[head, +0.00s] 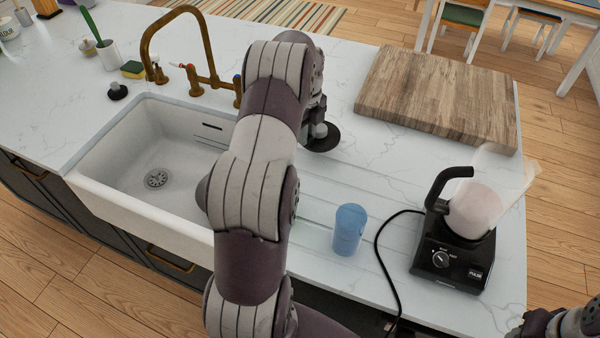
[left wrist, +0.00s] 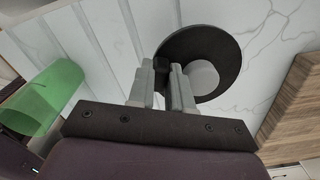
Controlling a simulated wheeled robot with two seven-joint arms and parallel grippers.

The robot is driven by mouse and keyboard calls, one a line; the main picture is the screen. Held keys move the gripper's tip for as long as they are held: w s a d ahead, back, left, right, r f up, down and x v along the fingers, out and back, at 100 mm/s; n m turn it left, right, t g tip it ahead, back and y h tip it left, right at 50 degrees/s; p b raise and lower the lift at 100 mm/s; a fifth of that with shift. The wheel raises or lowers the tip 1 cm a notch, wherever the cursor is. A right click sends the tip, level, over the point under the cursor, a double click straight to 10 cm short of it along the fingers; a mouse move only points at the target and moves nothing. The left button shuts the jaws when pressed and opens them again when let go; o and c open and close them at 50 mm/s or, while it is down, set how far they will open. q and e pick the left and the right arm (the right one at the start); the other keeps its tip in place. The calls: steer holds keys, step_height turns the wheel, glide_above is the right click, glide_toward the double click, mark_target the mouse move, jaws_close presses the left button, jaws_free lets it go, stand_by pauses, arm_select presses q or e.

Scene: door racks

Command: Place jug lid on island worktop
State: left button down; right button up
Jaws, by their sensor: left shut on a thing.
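The jug lid (head: 322,138) is a black disc with a grey knob. In the left wrist view the lid (left wrist: 178,44) lies just beyond my fingertips. My left gripper (head: 316,118) is shut on it; its fingers also show in the left wrist view (left wrist: 164,78). The lid is over the pale marble worktop (head: 375,165), right of the sink. I cannot tell whether it touches the surface. My right gripper is out of view; only part of my right arm shows at lower right.
A wooden board (head: 437,95) lies behind and right of the lid. A blue tumbler (head: 349,229) stands on the near worktop. The black blender base (head: 455,255) and its cord are at right. The white sink (head: 155,150) and brass tap (head: 185,60) are at left.

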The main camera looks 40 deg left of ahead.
arm_select(q)
steer(key=s+f, duration=0.1)
steer(key=f+p, duration=0.1)
steer(key=f, duration=0.1)
steer(key=s+f+p, duration=0.1)
steer(key=shift+s+f, duration=0.3)
steer(key=shift+f, duration=0.1)
steer(key=shift+w+f, duration=0.1)
steer(key=shift+f, duration=0.15)
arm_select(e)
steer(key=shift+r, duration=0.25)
arm_select(q)
steer(key=shift+f, duration=0.1)
steer(key=c, duration=1)
jaws_free()
steer(key=shift+c, duration=0.2)
